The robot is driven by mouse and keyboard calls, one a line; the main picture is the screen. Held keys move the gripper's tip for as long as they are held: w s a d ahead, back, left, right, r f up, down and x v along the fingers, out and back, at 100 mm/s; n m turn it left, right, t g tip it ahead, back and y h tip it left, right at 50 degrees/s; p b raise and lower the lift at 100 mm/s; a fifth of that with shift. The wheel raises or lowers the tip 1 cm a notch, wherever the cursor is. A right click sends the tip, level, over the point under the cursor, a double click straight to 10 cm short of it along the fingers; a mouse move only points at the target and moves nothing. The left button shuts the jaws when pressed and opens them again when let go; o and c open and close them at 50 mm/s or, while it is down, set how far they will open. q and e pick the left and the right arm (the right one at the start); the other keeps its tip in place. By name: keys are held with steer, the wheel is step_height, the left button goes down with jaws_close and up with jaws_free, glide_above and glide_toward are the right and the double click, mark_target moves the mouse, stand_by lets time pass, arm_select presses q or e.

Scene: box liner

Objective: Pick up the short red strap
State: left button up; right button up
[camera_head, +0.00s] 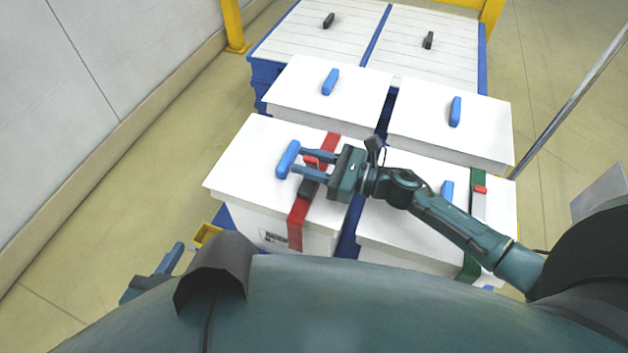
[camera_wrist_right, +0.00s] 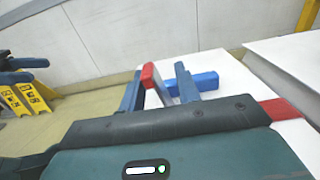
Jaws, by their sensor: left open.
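A red strap (camera_head: 328,150) runs over the near left white box (camera_head: 235,170) and down its front. A black buckle (camera_head: 308,189) sits on it. A short red-tipped strap end (camera_head: 310,160) stands up from the lid near the buckle. My right gripper (camera_head: 298,162) is over this lid, its two fingers apart. In the right wrist view the short red end (camera_wrist_right: 150,82) stands between the fingers, close to the left one, with a gap to the right one. My left gripper (camera_head: 168,265) is open and empty, low at the left, away from the boxes.
A blue handle (camera_head: 287,160) lies right by my right fingertips. The near right box (camera_head: 410,215) has a green strap (camera_head: 472,268) with a red tip (camera_head: 480,189). More white-lidded boxes stand behind. A yellow post (camera_head: 233,25) and wall are at left; floor there is free.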

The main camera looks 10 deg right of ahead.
steer(key=shift+w+a, duration=0.35)
steer(key=shift+a, duration=0.2)
steer(key=shift+c, duration=0.4)
jaws_close()
